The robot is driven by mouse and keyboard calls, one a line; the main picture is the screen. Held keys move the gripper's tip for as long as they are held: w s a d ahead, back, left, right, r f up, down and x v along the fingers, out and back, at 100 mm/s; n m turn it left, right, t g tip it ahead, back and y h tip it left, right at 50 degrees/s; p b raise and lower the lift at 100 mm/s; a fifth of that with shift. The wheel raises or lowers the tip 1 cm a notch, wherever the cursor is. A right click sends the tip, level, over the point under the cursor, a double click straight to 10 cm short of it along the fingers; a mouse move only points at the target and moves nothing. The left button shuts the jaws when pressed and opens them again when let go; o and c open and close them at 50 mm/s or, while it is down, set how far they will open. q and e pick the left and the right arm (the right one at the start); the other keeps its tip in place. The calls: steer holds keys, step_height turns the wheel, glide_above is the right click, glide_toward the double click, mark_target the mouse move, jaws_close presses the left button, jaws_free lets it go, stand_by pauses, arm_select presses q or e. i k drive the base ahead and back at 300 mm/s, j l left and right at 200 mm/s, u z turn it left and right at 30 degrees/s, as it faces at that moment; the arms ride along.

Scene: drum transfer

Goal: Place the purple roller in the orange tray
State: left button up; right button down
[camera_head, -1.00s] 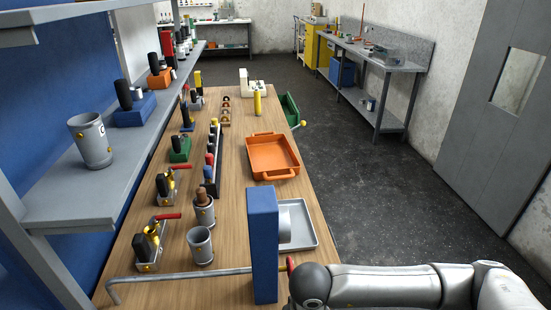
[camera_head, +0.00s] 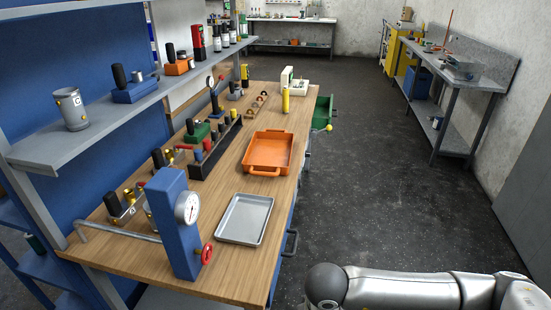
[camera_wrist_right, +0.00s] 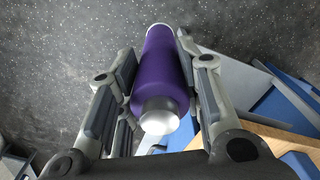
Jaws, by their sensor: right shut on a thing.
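The purple roller (camera_wrist_right: 163,78) has bright metal ends and shows only in the right wrist view. My right gripper (camera_wrist_right: 155,65) has its two fingers on either side of the roller and is shut on it, with the dark floor behind. The orange tray (camera_head: 249,167) lies on the wooden workbench in the head view, and it looks empty. My right arm crosses the lower right of the head view, but its gripper is out of that picture. My left gripper is not in view.
On the workbench (camera_head: 236,268), an empty grey metal tray (camera_head: 262,204) lies nearer than the orange one. A blue post with a gauge (camera_head: 175,235) and a long pipe stands front left. A black rack (camera_head: 217,157) and fittings line the left side. Floor right of the bench is open.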

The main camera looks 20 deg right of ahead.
mark_target(270, 156)
steer(key=l+u, duration=0.25)
steer(key=l, duration=0.55)
steer(key=k+l+u, duration=0.1)
steer(key=l+u, duration=0.15)
steer(key=l, duration=0.5)
steer(key=i+l+u, duration=0.1)
steer(key=l, duration=0.2)
steer(key=i+l+u, duration=0.2)
steer(key=l, duration=0.45)
steer(key=i+l+u, duration=0.1)
steer(key=i+l, duration=0.15)
steer(key=i+l+u, duration=0.1)
steer(key=l, duration=0.35)
